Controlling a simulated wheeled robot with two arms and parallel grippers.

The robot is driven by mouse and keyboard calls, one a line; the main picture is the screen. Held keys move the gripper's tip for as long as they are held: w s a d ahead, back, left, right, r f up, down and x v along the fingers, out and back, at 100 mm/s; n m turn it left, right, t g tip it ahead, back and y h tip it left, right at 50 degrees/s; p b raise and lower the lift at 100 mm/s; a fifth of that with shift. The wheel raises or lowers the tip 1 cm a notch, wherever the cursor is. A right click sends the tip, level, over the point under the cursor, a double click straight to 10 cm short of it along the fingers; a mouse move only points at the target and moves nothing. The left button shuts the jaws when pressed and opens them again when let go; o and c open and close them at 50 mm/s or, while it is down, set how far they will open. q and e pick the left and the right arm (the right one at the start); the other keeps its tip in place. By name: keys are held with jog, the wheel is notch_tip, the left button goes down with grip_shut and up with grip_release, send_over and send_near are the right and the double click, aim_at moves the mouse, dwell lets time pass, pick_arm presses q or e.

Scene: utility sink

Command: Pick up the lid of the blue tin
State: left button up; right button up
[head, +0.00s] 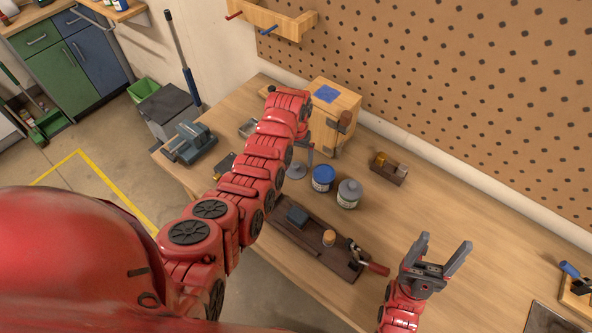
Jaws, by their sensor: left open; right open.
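The blue tin (323,178) stands upright on the wooden workbench near the middle of the view, and its round blue lid (324,172) is on top. A grey tin with a grey top (349,193) stands just right of it. My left gripper (308,157) is mostly hidden behind my own red arm; a grey finger shows just above and left of the blue tin, apart from the lid as far as I can tell. My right gripper (441,258) is open and empty over the bench at lower right, well away from the tin.
A wooden box (334,110) stands behind the tins against the pegboard. A dark tray (290,232) with small items and a red-handled tool (370,262) lies in front. A small wooden block holder (388,168) is to the right. The bench right of the tins is mostly clear.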

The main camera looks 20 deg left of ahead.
aim_at(296, 165)
pick_arm(q)
notch_tip(296, 165, down, 4)
jog(key=shift+f+b, duration=0.15)
jog(key=shift+b, duration=0.65)
jog(key=shift+c, duration=0.7)
jog(key=c, duration=0.9)
jog(key=shift+o, duration=0.2)
jog(key=shift+r, duration=0.2)
